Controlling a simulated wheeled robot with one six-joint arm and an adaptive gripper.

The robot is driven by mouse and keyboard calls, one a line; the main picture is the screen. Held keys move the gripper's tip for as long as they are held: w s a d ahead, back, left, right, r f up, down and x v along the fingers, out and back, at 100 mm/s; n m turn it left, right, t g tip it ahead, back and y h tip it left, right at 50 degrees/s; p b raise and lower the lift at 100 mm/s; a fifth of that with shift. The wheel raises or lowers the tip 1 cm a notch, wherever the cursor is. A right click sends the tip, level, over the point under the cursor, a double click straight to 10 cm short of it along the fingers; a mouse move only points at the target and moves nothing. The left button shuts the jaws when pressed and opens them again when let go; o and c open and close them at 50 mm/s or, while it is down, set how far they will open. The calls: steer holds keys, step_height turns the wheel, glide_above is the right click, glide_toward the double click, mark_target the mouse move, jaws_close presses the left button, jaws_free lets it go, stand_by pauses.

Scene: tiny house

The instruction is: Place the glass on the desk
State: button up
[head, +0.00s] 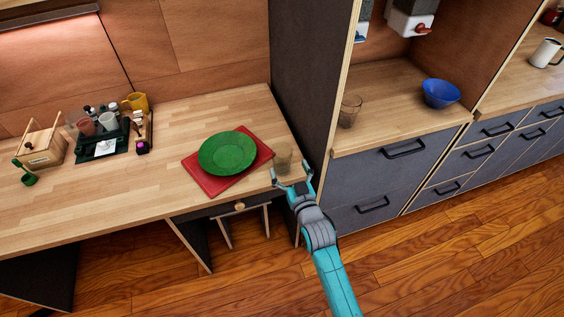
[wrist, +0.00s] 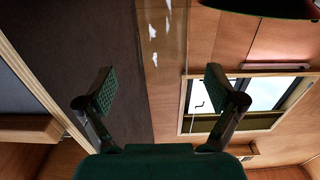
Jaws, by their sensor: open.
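A clear glass (head: 284,155) stands upright on the wooden desk (head: 180,112), near its right end and beside the red mat. In the wrist view, a see-through shape with white glints, apparently the glass (wrist: 163,35), shows at the top, beyond the fingertips. My gripper (head: 291,173) is at the desk's front right corner, just in front of the glass. Its fingers (wrist: 160,90) are spread and empty. Contact with the glass cannot be made out.
A green plate (head: 228,152) lies on the red mat (head: 205,180). A second glass (head: 349,111) and a blue bowl (head: 440,94) stand on the counter to the right. A dark partition (head: 305,75) separates desk and counter.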

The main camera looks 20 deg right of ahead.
steer(key=shift+w+a, duration=0.15)
steer(key=shift+w, duration=2.8)
steer(key=c, duration=1.5)
step_height(320, 180, up, 10)
steer(key=shift+r, duration=0.1)
